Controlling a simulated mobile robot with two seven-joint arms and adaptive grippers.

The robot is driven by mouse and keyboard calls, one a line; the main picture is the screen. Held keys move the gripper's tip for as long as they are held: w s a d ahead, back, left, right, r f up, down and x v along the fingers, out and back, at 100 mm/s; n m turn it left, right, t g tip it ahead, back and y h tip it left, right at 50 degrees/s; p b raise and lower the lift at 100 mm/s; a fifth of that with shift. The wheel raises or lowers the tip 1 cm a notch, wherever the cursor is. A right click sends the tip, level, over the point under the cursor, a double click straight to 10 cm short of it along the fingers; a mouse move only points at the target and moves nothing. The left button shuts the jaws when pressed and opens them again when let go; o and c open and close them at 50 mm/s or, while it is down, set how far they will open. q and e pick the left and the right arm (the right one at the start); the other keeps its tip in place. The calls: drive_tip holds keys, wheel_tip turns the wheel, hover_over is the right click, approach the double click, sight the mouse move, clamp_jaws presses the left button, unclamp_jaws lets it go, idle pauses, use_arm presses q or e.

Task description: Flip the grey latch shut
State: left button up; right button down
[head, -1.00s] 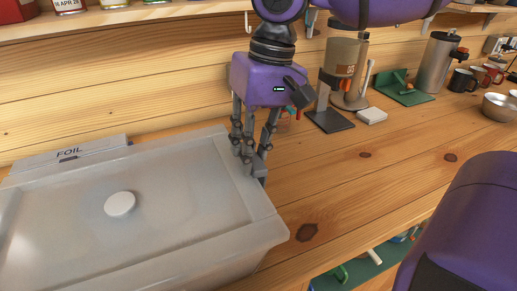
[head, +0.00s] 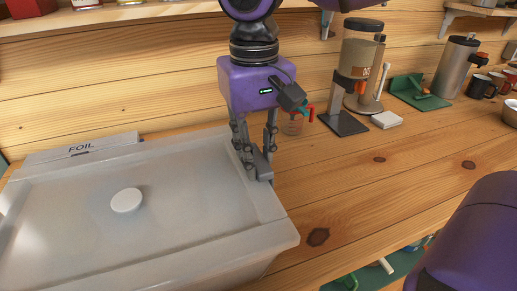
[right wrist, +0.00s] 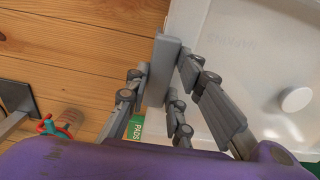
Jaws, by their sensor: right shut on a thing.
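A translucent grey-white lidded bin (head: 75,215) with a round white knob (head: 127,200) stands on the wooden counter. The grey latch (head: 263,168) is at the bin's right end, partly hidden by fingers. In the right wrist view the latch (right wrist: 162,68) is a plain grey bar between my fingers, beside the bin's edge (right wrist: 185,22). My right gripper (head: 254,160) reaches down from above and is shut on the latch. Its fingers (right wrist: 168,75) lie on both sides of the bar. Whether the latch is fully down I cannot tell. My left gripper is not in view.
A grey box marked FOIL (head: 82,148) is behind the bin. A dispenser (head: 360,70), a white block (head: 386,119), a green stand (head: 418,92) and mugs (head: 481,86) stand to the right. A shelf runs above.

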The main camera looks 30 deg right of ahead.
drive_tip(key=shift+a, duration=0.1)
drive_tip(key=c, duration=1.8)
unclamp_jaws()
drive_tip(key=shift+c, duration=0.2)
drive_tip(key=o, duration=0.3)
drive_tip(key=shift+w+a, duration=0.1)
drive_tip(key=shift+a, duration=0.05)
drive_tip(key=shift+r, duration=0.3)
wheel_tip(320, 180, up, 11)
drive_tip(key=shift+r, duration=0.2)
